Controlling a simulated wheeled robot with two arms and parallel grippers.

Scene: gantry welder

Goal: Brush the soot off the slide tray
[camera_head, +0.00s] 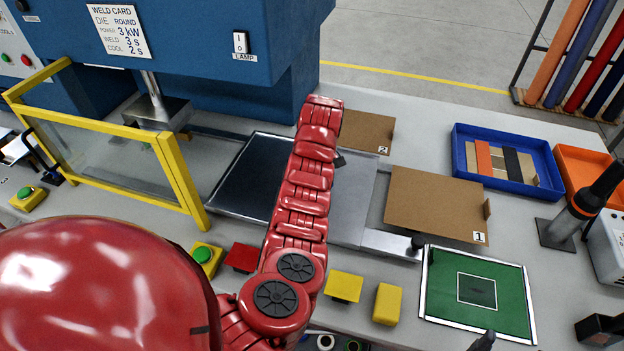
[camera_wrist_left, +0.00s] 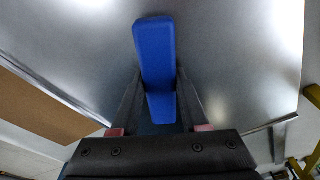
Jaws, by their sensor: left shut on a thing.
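The slide tray (camera_head: 350,205) is a flat grey metal plate on the bench, with a bar and dark knob at its front right. Left of my red arm its surface looks much darker; I cannot tell whether that is soot or shade. My left arm reaches over the tray and hides its middle and my gripper in the head view. In the left wrist view my left gripper (camera_wrist_left: 158,78) is shut on a blue brush (camera_wrist_left: 155,50), over the shiny grey tray (camera_wrist_left: 235,60). The bristles are hidden, so contact cannot be told. My right gripper is not identifiable.
A yellow-framed guard (camera_head: 180,180) stands left of the tray, with the blue welder (camera_head: 200,50) behind. Cardboard pieces (camera_head: 430,200) lie to the right, then a blue bin (camera_head: 510,185) and orange bin (camera_head: 580,170).

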